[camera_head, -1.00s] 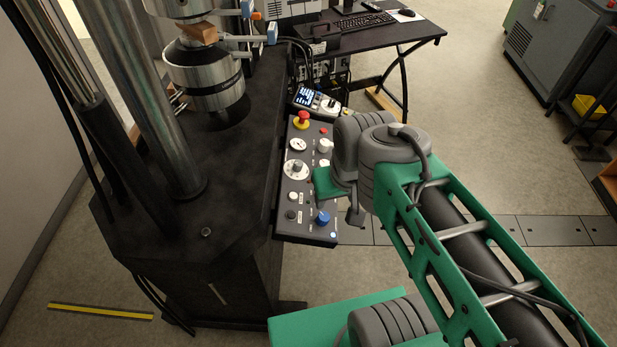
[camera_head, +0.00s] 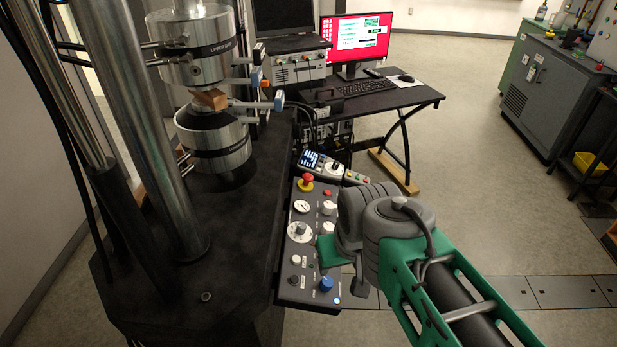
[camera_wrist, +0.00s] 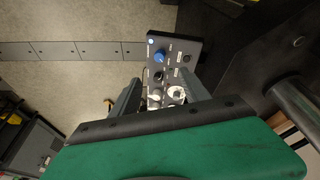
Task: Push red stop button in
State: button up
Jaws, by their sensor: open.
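A red mushroom-shaped stop button (camera_head: 306,181) on a yellow collar stands at the far end of the dark control panel (camera_head: 322,296) in the head view. A smaller, flat red button (camera_head: 328,192) lies to its right. My gripper (camera_head: 338,272) is over the panel's right side, near the dials, apart from the mushroom button and on its near side. In the wrist view my gripper (camera_wrist: 160,97) is open and empty, with the white dial (camera_wrist: 176,92) and blue knob (camera_wrist: 159,57) beyond its fingers. The red mushroom button is hidden there behind my gripper.
The testing machine's black base (camera_head: 235,235) and steel columns stand left of the panel. A handheld controller (camera_head: 322,164) sits just beyond it. A desk with a monitor (camera_head: 357,42) is farther back. Open floor lies to the right.

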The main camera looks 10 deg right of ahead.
aim_at(307, 177)
jog(key=z, duration=0.05)
jog(key=k, duration=0.5)
jog(key=z, duration=1.7)
jog(key=i, duration=1.65)
jog(key=u, duration=3.55)
jog(key=i, duration=0.5)
jog(key=u, duration=0.05)
